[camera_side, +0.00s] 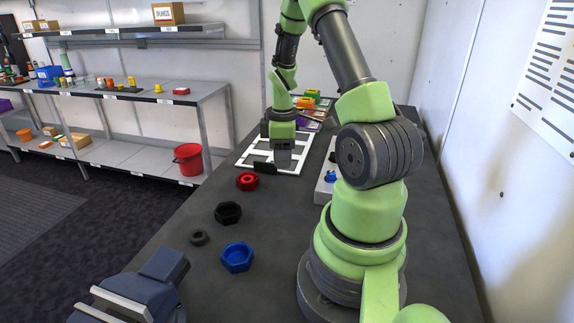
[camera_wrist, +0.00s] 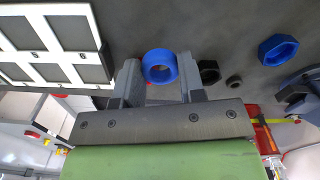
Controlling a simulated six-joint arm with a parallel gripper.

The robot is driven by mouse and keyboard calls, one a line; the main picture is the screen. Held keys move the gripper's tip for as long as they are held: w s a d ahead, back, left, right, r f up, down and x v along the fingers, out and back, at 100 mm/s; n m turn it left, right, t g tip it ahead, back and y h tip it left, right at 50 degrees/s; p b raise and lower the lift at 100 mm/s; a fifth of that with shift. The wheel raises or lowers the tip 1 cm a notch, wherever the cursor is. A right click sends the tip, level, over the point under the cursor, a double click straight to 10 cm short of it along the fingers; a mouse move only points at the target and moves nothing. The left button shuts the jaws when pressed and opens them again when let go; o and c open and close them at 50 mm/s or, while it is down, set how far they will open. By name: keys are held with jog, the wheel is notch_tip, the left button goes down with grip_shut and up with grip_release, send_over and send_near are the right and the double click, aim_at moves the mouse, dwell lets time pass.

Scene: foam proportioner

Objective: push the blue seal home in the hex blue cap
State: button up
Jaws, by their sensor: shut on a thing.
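The blue seal (camera_wrist: 160,66) is a ring that shows between the two grey fingers of my gripper (camera_wrist: 160,84) in the wrist view. My gripper is shut on it. In the side view my gripper (camera_side: 283,163) points down over the white frame, and I cannot make out the seal there. The hex blue cap (camera_side: 237,257) lies on the bench near the front, apart from my gripper, with its open hollow facing up. It also shows at the right of the wrist view (camera_wrist: 278,50).
A red hex cap (camera_side: 247,181), a black hex cap (camera_side: 228,213) and a small black ring (camera_side: 199,238) lie on the bench. A vise (camera_side: 150,285) stands at front left. A white frame (camera_side: 256,160) lies at the back. A grey block (camera_side: 321,190) stands right.

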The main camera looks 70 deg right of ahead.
jog(key=w+a+n, duration=0.2)
jog(key=a+n, duration=1)
jog(key=a, duration=1)
jog(key=shift+w+d+f, duration=0.15)
jog(key=shift+f, duration=1.6)
jog(key=shift+w+d+f, duration=0.1)
jog(key=shift+d+f, duration=0.05)
jog(key=shift+f, duration=1.6)
jog(key=o, duration=1.3)
jog(key=shift+r, duration=3.05)
